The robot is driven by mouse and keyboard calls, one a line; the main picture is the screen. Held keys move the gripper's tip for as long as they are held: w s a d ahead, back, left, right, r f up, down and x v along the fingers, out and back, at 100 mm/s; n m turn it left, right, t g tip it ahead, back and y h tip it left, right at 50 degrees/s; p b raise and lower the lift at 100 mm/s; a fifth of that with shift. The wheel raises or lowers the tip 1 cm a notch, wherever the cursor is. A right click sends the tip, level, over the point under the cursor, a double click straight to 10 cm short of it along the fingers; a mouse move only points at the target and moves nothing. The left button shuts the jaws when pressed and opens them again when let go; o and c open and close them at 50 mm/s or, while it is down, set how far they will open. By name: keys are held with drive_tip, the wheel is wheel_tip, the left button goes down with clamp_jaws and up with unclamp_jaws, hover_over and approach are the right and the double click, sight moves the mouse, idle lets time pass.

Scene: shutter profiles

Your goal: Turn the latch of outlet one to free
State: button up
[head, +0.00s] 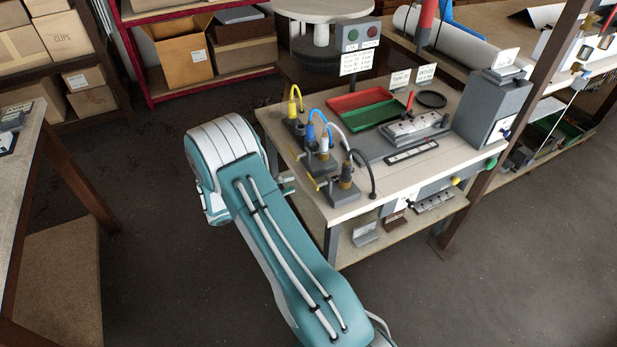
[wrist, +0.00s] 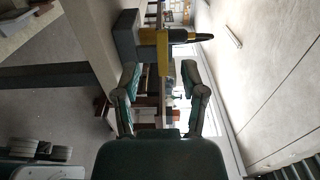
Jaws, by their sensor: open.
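Several grey outlet blocks with upright plugs stand along the left edge of the workbench in the head view. The nearest outlet (head: 344,192) has a black-cabled plug and a yellow latch (head: 320,184) on its left side. I cannot read which is outlet one. In the wrist view, a grey block (wrist: 127,36) carries a yellow latch (wrist: 163,56) and a black plug (wrist: 185,36). My gripper (wrist: 160,70) is open, its teal fingers apart on either side of the latch's end; contact cannot be told. In the head view, my arm mostly hides the gripper.
Blue-, white- and yellow-cabled plugs (head: 297,108) stand close behind the nearest outlet. A red tray (head: 358,103), a green tray (head: 370,118) and a grey box (head: 492,110) are farther along the workbench (head: 400,185). The floor in front is clear.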

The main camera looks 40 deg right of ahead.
sight(310, 177)
drive_tip(key=shift+x, duration=3.35)
clamp_jaws()
